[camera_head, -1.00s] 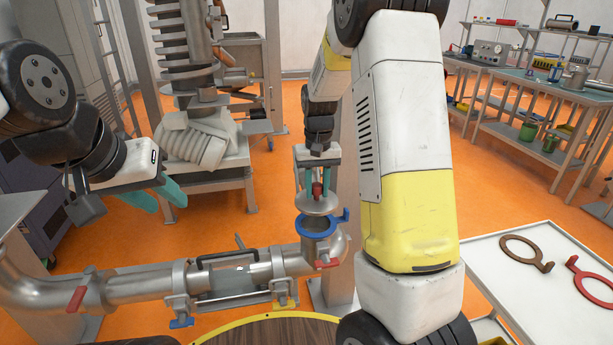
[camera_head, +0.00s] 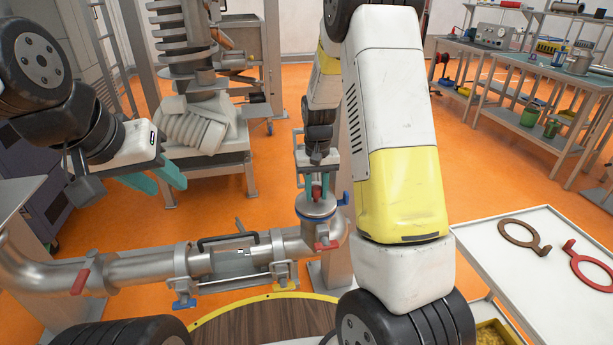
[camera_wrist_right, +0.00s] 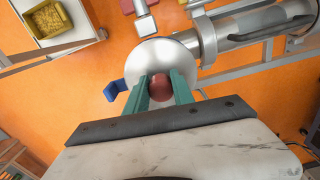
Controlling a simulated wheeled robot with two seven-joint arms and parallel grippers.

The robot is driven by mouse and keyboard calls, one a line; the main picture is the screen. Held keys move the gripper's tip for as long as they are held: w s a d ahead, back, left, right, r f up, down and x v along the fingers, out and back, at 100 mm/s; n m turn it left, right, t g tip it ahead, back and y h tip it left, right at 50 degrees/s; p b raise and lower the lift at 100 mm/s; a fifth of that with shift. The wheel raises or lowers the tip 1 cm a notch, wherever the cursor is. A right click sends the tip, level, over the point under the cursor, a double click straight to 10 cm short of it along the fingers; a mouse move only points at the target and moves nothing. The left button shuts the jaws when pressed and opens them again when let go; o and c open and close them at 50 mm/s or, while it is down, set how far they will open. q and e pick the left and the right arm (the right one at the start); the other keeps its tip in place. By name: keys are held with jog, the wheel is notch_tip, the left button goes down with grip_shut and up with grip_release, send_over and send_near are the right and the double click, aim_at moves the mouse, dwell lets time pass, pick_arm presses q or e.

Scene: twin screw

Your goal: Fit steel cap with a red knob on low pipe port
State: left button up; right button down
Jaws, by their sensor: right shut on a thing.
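The steel cap (camera_head: 316,207) sits at the mouth of the low pipe port (camera_head: 318,233), over the blue clamp ring (camera_head: 345,199); in the head view it looks level on it. Its red knob (camera_wrist_right: 160,88) is between the teal fingers of my right gripper (camera_wrist_right: 160,84), shut on it from above. The cap's round plate (camera_wrist_right: 165,57) hides the port opening in the right wrist view. I cannot tell whether the cap is fully seated. My left gripper (camera_head: 157,180) is open and empty, to the left above the pipe.
A horizontal steel pipe (camera_head: 140,267) with red and blue handles runs left from the port. A white table (camera_head: 500,250) at right holds a brown ring (camera_head: 525,235) and a red ring (camera_head: 590,265). A wooden round top with a yellow rim (camera_head: 265,325) is in front.

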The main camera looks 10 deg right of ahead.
jog(key=shift+f, duration=0.4)
dwell(0.5)
jog(key=c, duration=1)
grip_release()
